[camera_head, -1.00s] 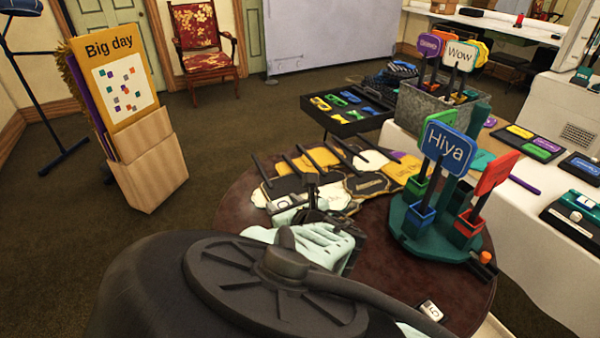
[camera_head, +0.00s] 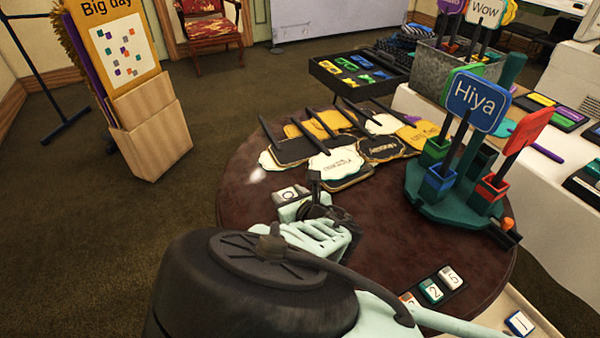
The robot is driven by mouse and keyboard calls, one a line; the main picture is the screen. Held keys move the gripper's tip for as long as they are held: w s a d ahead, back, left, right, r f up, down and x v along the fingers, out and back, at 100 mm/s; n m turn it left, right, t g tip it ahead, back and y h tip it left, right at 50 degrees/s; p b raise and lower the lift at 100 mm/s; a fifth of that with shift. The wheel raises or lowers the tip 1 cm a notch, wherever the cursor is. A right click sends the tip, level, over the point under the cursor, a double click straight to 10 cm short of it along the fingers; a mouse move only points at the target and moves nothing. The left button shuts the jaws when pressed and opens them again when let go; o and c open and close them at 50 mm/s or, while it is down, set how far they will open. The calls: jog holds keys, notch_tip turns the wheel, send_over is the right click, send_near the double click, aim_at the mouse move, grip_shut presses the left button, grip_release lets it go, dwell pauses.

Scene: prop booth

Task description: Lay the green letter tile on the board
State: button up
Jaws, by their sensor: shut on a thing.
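My gripper (camera_head: 306,208) is near the middle of the round table, shut on a letter tile (camera_head: 289,194). The tile has a pale face with a round dark letter. Its sides look pale grey-green, and the jaws hide part of it. A small dark board (camera_head: 455,288) lies at the table's front right edge, well to the right of my gripper. A green tile marked 2 (camera_head: 431,290) and a grey tile marked 5 (camera_head: 449,277) lie on it. An orange tile (camera_head: 408,300) at its left end is partly hidden by my arm.
Several signs with dark handles, including a white one (camera_head: 335,164), lie behind my gripper on the round table (camera_head: 240,195). A teal stand (camera_head: 440,205) with upright signs is at the right. A blue-edged tile (camera_head: 520,323) lies lower right. The table between gripper and board is clear.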

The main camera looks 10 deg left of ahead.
jog(key=shift+f, duration=1.85)
jog(key=shift+f, duration=0.1)
jog(key=o, duration=1)
